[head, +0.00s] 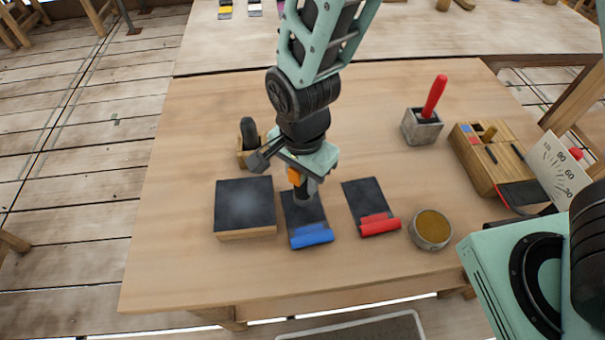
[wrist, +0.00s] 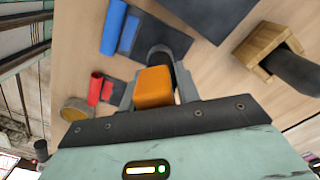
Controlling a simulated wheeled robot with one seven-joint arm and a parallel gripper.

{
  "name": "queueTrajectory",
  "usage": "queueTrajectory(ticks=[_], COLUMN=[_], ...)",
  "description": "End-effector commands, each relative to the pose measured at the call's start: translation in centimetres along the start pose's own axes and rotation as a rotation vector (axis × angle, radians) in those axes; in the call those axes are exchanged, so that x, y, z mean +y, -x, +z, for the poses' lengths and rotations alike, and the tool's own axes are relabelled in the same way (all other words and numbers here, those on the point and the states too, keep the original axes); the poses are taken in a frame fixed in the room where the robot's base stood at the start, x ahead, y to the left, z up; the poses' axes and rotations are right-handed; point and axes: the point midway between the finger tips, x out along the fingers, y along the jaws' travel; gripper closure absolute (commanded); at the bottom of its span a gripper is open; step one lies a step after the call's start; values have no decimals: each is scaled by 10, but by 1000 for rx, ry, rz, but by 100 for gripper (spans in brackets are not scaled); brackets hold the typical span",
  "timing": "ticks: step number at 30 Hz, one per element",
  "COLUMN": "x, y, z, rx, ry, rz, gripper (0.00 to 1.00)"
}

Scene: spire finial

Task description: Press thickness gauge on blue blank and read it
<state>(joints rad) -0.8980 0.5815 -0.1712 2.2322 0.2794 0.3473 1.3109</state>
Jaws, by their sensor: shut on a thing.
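The blue blank is a dark sheet (head: 295,212) with a blue rolled end (head: 311,236) toward the table's front; the roll also shows in the wrist view (wrist: 113,27). My gripper (head: 303,180) is shut on the thickness gauge, an orange block (wrist: 154,87) with a dark round tip (head: 305,196). The gauge is over the far part of the blue blank's sheet, pointing down. I cannot tell whether the tip touches the sheet. A dial face (head: 560,170) with numbers stands at the right; its needle reading is not legible.
A red-ended blank (head: 380,225) lies right of the blue one, with a round tin (head: 431,229) beyond. A dark-topped block (head: 245,208) is at left. A wooden holder with a black handle (head: 249,134), a red-handled tool in a grey cup (head: 422,127) and a wooden box (head: 490,150) stand behind.

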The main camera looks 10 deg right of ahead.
Motion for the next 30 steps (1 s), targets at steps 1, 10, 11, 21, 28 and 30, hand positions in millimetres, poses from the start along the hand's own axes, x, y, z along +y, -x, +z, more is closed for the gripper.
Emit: queueTrajectory(ticks=[1, 10, 11, 21, 28, 30], x=[0, 0, 0, 0, 0, 0], y=[1, 1, 1, -6, -12, -14], z=[0, 0, 0, 0, 0, 0], rx=[0, 0, 0, 0, 0, 0], ry=[0, 0, 0, 0, 0, -1], rz=[-1, -1, -1, 0, 0, 0], gripper=[95, 95, 95, 95, 95, 95])
